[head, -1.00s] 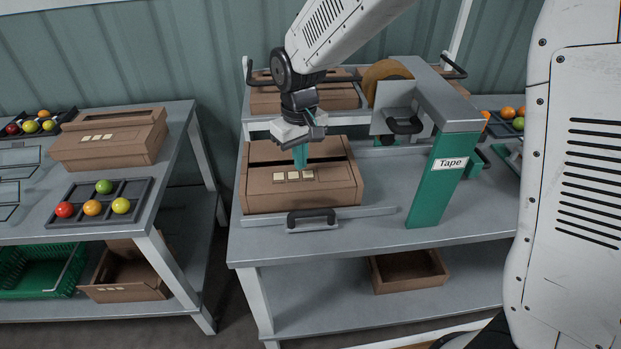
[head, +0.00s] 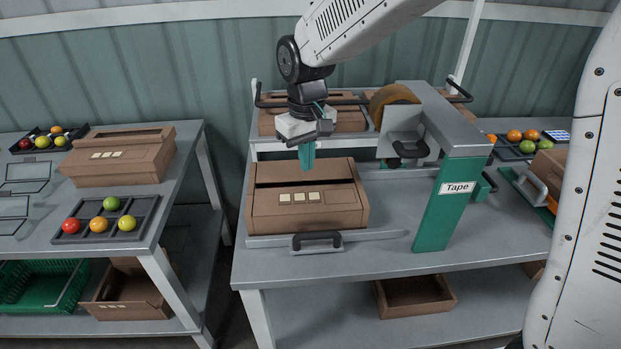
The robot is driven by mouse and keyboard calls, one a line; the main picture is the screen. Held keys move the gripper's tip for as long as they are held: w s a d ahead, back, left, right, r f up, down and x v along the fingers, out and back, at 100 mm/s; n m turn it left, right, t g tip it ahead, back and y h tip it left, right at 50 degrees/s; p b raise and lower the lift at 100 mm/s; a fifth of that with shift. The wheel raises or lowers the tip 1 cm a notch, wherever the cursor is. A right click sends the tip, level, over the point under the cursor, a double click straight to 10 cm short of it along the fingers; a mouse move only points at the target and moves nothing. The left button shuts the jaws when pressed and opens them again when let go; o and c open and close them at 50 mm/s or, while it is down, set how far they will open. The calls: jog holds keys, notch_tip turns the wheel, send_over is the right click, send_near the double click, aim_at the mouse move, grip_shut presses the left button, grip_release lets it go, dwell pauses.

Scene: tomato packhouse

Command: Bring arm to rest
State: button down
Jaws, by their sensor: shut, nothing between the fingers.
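My gripper (head: 307,165) hangs above the brown cardboard box on the middle table, its green fingers pointing down, shut and empty. The box (head: 335,215) stands between metal rails, with a dark gap along its top and several pale squares on its near side. The fingertips overlap the box's far top edge in the picture; I cannot tell the exact height between them. My white arm reaches in from the upper right.
A green tape stand (head: 440,215) with a brown roll (head: 392,97) rises just right of the box. A second box (head: 272,122) lies behind. The left table holds a box (head: 125,165) and a tomato tray (head: 140,231). A black-handled clamp (head: 318,243) sits in front.

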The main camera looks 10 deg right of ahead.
jog(key=s+d+r+m, duration=0.2)
jog(key=s+d+r, duration=0.2)
jog(key=s+d, duration=0.6)
jog(key=s+d+r+m+t, duration=0.1)
jog(key=s+d+r+m, duration=0.2)
jog(key=s+d, duration=0.7)
jog(key=s, duration=0.7)
jog(key=shift+s+d+r+m, duration=0.25)
jog(key=shift+s+r+m, duration=0.05)
jog(key=shift+s+r, duration=0.1)
